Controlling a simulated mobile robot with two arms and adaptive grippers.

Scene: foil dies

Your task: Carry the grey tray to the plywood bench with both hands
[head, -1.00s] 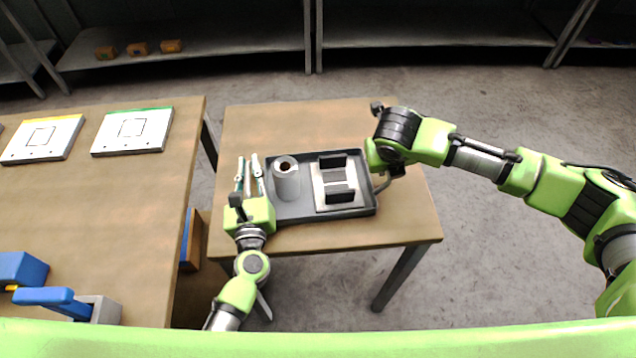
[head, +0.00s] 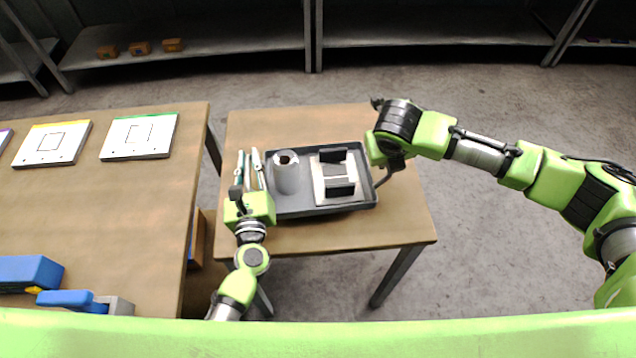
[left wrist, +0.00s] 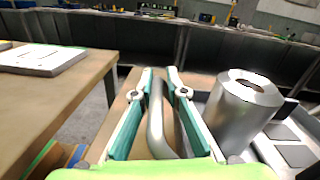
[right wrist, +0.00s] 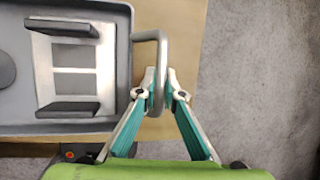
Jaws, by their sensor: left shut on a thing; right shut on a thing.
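The grey tray (head: 318,209) is over the small wooden table (head: 270,125) and looks level, perhaps slightly raised. It carries a metal cylinder (head: 286,174) on its left and a pale plate with two dark blocks (head: 335,178) on its right. My left gripper (head: 250,158) is at the tray's left end, shut on its bent bar handle (left wrist: 157,120) in the left wrist view. My right gripper (right wrist: 161,78) is shut on the right handle (right wrist: 150,36) in the right wrist view; its fingers are mostly hidden in the head view.
A larger wooden bench (head: 110,210) stands at the left, a narrow gap from the small table. It bears flat white panels (head: 139,137) at the back and blue items (head: 30,270) at the front. Grey shelving (head: 230,35) runs along the back; the floor (head: 500,250) at right is clear.

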